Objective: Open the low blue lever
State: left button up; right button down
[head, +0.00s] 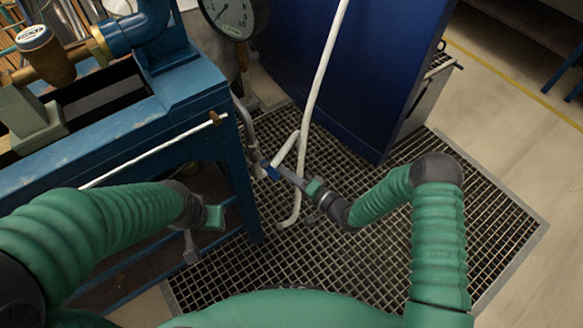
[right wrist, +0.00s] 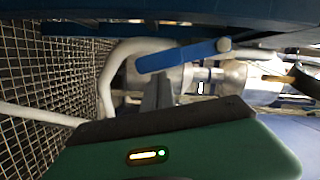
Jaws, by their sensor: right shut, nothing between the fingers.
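The low blue lever (head: 269,171) sits low beside the blue bench leg, at the end of a grey pipe. In the right wrist view the lever (right wrist: 183,57) is a flat blue handle, tilted slightly up to the right, in front of a pale curved pipe. My right gripper (head: 281,170) is shut and empty, with its tip right at the lever. The right wrist view shows its dark fingers (right wrist: 158,92) just below the lever; I cannot tell whether they touch it. My left gripper (head: 203,238) hangs in front of the bench, and its finger opening is unclear.
A blue bench (head: 190,85) with a brass meter (head: 50,62) stands at the left. A pressure gauge (head: 232,14) is at the top. A white hose (head: 322,75) hangs beside my right gripper. A blue cabinet (head: 350,70) stands behind.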

aim_at(275, 177)
jog(key=m, duration=0.1)
jog(key=s+a+f+m+b, duration=0.1)
jog(key=shift+s+a+f+m+y, duration=0.15)
jog(key=shift+a+f+m+y, duration=0.05)
jog(key=shift+a+m+y, duration=0.1)
jog(key=shift+s+a+m, duration=0.2)
jog(key=shift+a+m, duration=0.15)
jog(key=shift+m, duration=0.05)
dwell(0.3)
